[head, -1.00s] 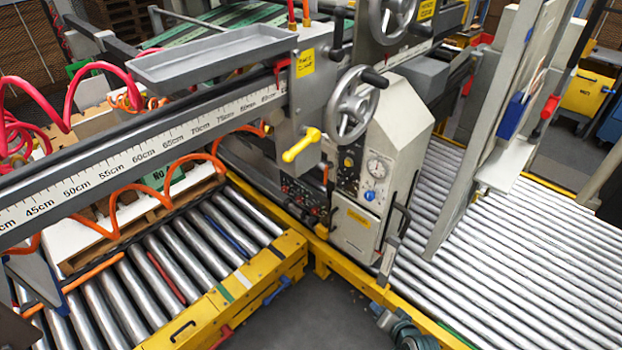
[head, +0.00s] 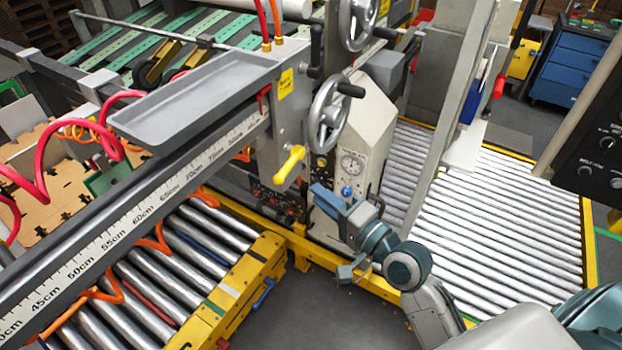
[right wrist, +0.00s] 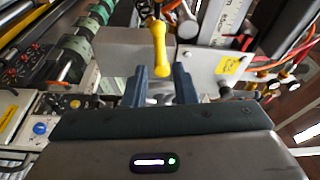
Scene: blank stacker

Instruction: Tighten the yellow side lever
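The yellow side lever (head: 289,165) sticks out from the grey housing beside the ruler beam, slanting down to its knob end. My right gripper (head: 332,232) is open and empty, a little below and to the right of the lever in the head view. In the right wrist view the lever (right wrist: 160,48) hangs ahead, in line with the gap between the two open fingers (right wrist: 161,82). Its knob end shows close to that gap; I see no finger closed on it. My left gripper is not in view.
A handwheel (head: 328,115) with a black knob stands just right of the lever. The control box with a gauge (head: 350,165) is behind my right gripper. A grey tray (head: 195,90) sits on the ruler beam (head: 130,225). Rollers (head: 510,220) lie to the right.

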